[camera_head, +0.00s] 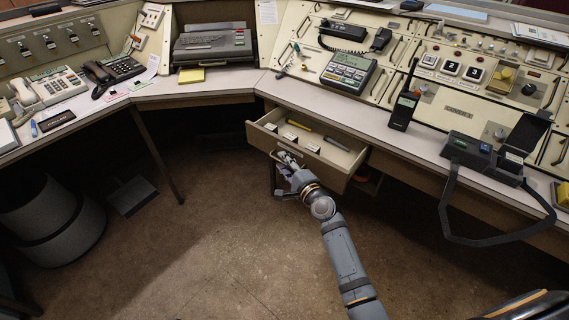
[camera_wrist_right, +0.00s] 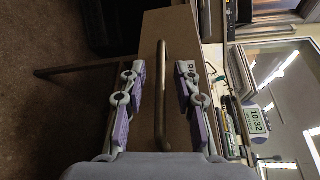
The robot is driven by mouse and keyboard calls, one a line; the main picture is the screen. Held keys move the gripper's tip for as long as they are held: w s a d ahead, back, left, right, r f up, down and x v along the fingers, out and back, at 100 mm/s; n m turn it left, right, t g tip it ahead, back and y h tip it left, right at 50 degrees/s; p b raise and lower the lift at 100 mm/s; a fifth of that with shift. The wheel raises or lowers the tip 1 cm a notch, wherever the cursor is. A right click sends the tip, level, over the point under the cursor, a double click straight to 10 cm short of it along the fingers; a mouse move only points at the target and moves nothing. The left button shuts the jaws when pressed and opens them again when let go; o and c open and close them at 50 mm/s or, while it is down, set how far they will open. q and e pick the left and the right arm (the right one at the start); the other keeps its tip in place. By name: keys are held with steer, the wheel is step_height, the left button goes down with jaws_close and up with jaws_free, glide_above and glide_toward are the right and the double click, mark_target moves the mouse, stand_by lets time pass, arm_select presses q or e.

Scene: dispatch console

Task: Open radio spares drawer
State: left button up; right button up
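The radio spares drawer (camera_head: 338,170) stands pulled out from under the console's desk, and its inside shows in the head view. Small dark and white items and a yellow stick lie in it. My right gripper (camera_head: 288,160) is at the drawer's front. In the right wrist view, the bar handle (camera_wrist_right: 162,110) on the tan drawer front (camera_wrist_right: 150,60) runs between the two purple-padded fingers of my right gripper (camera_wrist_right: 161,75). The fingers are apart, with a gap on each side of the bar. My left gripper is not in view.
A handheld radio (camera_head: 403,108) stands on the desk (camera_head: 350,108) above the drawer. A strap (camera_head: 447,205) hangs over the desk edge at the right. A dark bin (camera_head: 65,235) and a desk leg (camera_head: 157,160) are at the left. The floor before the drawer is clear.

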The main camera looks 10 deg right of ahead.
steer(key=shift+s, duration=0.1)
steer(key=v, duration=1.2)
